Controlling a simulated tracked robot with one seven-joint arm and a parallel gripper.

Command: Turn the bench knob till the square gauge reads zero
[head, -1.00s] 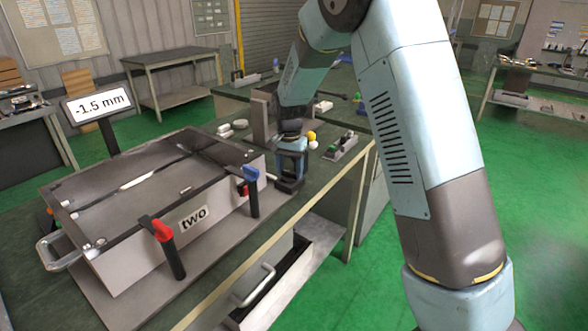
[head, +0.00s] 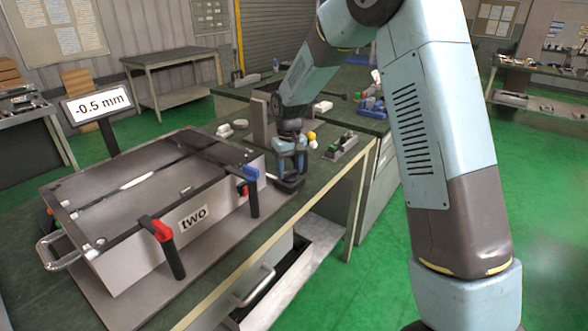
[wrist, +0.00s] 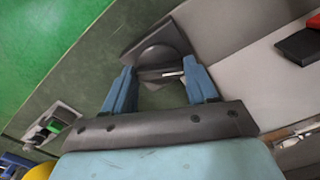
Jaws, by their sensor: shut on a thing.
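The gauge (head: 96,107) is a white sign on a dark post at the left of the head view and reads -0.5 mm. My gripper (head: 288,170) points down at the bench's front edge, just right of the grey box. In the wrist view, the blue fingers of my gripper (wrist: 158,74) stand on either side of the dark bench knob (wrist: 158,58) and are shut on it. The knob has a rounded dark body on a dark plate. In the head view the fingers mostly hide it, and only dark parts show low by them.
The grey box (head: 130,218) labelled "two" fills the bench's left, with red-topped (head: 165,248) and blue-topped (head: 251,190) handles at its front. An open drawer (head: 275,290) juts out below.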

